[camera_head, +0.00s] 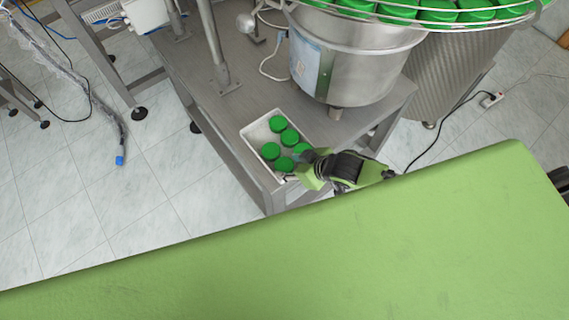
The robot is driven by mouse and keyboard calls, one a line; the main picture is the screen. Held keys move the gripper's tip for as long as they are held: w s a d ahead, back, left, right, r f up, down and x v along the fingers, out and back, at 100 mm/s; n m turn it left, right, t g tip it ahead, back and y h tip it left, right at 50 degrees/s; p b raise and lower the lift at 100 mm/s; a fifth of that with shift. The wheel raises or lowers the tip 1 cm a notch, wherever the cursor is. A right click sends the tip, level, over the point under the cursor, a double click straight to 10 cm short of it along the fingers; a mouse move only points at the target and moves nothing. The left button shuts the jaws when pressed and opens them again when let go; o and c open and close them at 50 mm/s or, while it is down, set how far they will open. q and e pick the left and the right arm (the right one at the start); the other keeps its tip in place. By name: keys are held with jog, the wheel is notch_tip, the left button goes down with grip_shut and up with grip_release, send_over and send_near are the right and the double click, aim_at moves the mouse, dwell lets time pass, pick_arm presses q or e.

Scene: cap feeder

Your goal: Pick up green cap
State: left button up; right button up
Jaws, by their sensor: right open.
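Several green caps lie in a white tray (251,138) on the grey metal table (205,88). One green cap (278,123) is at the tray's far end, another green cap (270,151) at its left side, and another green cap (284,164) at its near end. My right gripper (298,166) reaches in from the right over the tray's near right corner. It is open, with its fingers close to the nearest caps; I cannot tell whether they touch. The gripper partly hides the caps at that corner. My left gripper is not in view.
A large steel bowl feeder (350,60) with many green caps on top stands on the table behind the tray. A metal post (215,50) rises left of it. A large green surface of my own body fills the front. Tiled floor (120,200) is open at left.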

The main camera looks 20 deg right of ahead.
jog(key=shift+x, duration=0.85)
jog(key=c, duration=0.4)
jog(key=shift+r, duration=0.15)
